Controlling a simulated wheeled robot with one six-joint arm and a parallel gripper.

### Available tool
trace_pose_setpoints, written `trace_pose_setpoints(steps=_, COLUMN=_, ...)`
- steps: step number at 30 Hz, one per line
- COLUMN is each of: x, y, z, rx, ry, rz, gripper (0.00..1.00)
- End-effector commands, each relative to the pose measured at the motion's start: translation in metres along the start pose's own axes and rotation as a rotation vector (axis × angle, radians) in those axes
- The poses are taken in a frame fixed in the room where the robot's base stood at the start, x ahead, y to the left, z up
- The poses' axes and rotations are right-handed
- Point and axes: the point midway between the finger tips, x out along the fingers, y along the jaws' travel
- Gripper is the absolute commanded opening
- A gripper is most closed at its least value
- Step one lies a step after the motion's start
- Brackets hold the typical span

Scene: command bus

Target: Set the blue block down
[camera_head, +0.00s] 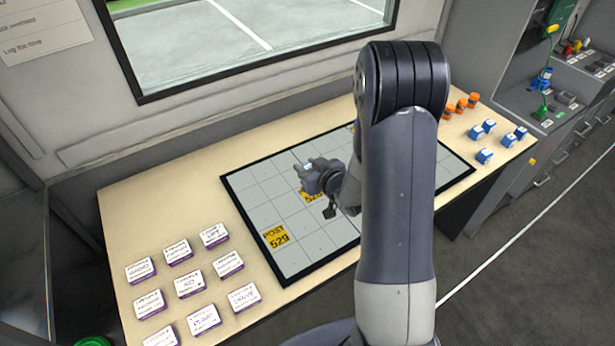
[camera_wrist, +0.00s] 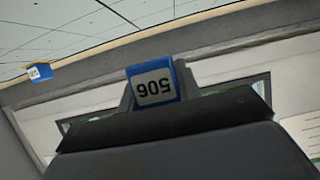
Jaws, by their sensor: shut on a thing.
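My gripper (camera_head: 322,178) is over the gridded map board (camera_head: 250,190), near its middle, with my arm in front of part of the board. In the wrist view it is shut on a blue block (camera_wrist: 153,84) with a white face and a black number, seemingly 506 upside down. In the head view the held block is too small to make out clearly. I cannot tell how far it is above the board. A yellow square (camera_head: 311,197) lies below my gripper, partly hidden. Another yellow square, reading POST 529 (camera_head: 276,238), lies at the board's near left.
Several white-and-purple labelled blocks (camera_head: 190,284) stand on the desk at left. Several blue blocks (camera_head: 485,156) and orange pieces (camera_head: 461,105) stand at right. In the wrist view another blue block (camera_wrist: 39,72) sits on the board. Board squares between are bare.

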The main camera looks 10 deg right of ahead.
Motion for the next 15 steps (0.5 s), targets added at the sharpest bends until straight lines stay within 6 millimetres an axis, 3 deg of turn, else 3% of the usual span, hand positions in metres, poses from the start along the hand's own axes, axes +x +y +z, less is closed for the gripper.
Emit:
trace_pose_setpoints(steps=9, x=0.013, y=0.0, z=0.033, rx=0.001, ry=-0.003, rz=-0.001, gripper=0.1)
trace_pose_setpoints(steps=15, x=0.015, y=0.0, z=0.038, rx=0.0, ry=0.0, rz=0.0, gripper=0.1)
